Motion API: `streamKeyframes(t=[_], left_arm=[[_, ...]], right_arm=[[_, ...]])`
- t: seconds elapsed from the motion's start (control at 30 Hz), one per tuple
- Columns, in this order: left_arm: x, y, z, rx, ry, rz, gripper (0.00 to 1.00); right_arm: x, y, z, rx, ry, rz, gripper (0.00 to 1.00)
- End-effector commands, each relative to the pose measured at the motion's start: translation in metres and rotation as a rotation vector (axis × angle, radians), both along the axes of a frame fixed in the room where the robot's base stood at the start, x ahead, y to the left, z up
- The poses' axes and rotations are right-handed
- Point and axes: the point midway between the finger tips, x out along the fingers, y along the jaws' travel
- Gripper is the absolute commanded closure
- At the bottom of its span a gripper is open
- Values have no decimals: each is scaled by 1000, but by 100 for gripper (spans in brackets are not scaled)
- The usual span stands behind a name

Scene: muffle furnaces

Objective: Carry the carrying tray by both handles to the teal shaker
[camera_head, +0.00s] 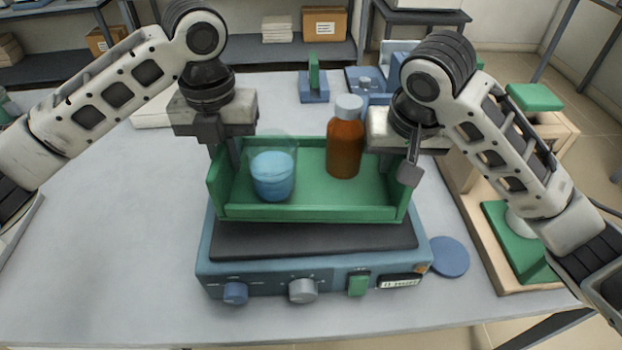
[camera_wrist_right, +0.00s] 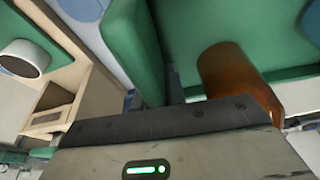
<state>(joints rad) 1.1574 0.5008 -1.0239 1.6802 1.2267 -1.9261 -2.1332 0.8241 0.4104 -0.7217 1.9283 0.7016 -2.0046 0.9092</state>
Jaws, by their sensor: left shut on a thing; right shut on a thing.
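The green carrying tray (camera_head: 310,211) is over the dark top plate of the teal shaker (camera_head: 270,270). I cannot tell whether it touches the plate or hangs just above it. In it are a beaker of blue liquid (camera_head: 272,175) at the left and a brown bottle with a pale cap (camera_head: 345,140) to the right. My left gripper (camera_head: 226,160) is shut on the tray's left end. My right gripper (camera_head: 408,165) is shut on its right end. The handles are mostly hidden by the grippers. The right wrist view shows the tray wall (camera_wrist_right: 130,50) and the brown bottle (camera_wrist_right: 235,75).
A blue disc (camera_head: 449,257) lies on the table right of the shaker. A wooden stand with green pads (camera_head: 515,240) is at the right. Blue and green apparatus (camera_head: 314,85) stands behind the tray. The table left of the shaker (camera_head: 110,240) is clear.

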Motion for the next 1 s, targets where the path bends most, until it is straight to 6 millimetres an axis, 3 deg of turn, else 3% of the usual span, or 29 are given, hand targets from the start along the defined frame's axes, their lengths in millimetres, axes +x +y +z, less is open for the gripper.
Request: streamKeyframes(t=[0.47, 1.0], left_arm=[[1, 0, -3, 0, -4, 5, 100], [1, 0, -38, 0, -4, 5, 100]], right_arm=[[0, 0, -3, 1, -2, 1, 100], [0, 0, -38, 1, -2, 0, 100]])
